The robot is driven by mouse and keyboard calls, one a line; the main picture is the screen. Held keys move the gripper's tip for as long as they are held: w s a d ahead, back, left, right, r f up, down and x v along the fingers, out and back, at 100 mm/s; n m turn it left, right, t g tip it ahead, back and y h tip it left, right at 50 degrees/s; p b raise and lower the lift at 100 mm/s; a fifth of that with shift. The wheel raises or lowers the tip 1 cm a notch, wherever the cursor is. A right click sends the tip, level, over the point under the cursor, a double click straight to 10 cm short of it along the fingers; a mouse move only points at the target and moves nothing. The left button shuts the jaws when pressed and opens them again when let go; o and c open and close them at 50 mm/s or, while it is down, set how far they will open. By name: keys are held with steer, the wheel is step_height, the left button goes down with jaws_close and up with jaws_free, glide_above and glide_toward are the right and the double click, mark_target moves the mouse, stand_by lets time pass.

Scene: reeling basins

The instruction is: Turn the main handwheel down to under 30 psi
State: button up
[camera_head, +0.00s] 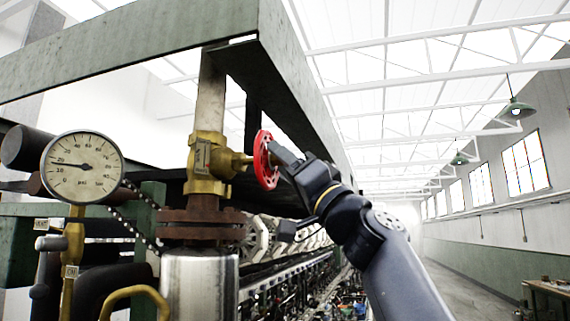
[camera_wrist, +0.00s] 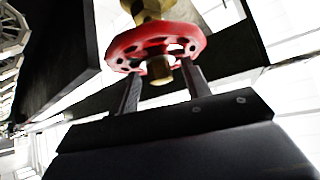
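The main handwheel (camera_head: 266,160) is a red wheel with holes, on the brass valve (camera_head: 207,165) at the upper middle of the head view. My gripper (camera_head: 287,158) is at the wheel's right face. In the wrist view, the red handwheel (camera_wrist: 155,44) is close ahead. The two dark fingers of my gripper (camera_wrist: 163,78) stand apart, one on each side of the brass hub nut (camera_wrist: 160,71), and their tips meet the wheel's face. Whether the tips enter its holes is unclear. The round psi gauge (camera_head: 82,167) has its needle pointing left, slightly upward, in the twenties; the exact reading is unclear.
A green steel beam frame (camera_head: 130,48) runs above and behind the valve. A steel pipe (camera_head: 200,285) with a rusty flange (camera_head: 202,224) stands below it. A beaded chain (camera_head: 140,192) hangs by the gauge. The aisle (camera_head: 465,285) at right looks open, with a table (camera_head: 548,288) at its edge.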

steer(key=shift+f, duration=0.1)
steer(key=b+v, duration=0.7)
steer(key=v, duration=0.3)
steer(key=shift+s+d+f+b, duration=0.2)
steer(key=shift+s+d+b, duration=0.05)
steer(key=shift+b, duration=0.05)
steer(key=shift+r, duration=0.1)
steer(key=w+a+r+n+p, duration=0.1)
steer(key=w+a+r+p, duration=0.5)
steer(key=p, duration=0.1)
steer(key=shift+r+g+y+p, duration=0.3)
steer(key=shift+r+y, duration=0.05)
steer(key=shift+y, duration=0.05)
steer(key=shift+m+h, duration=0.4)
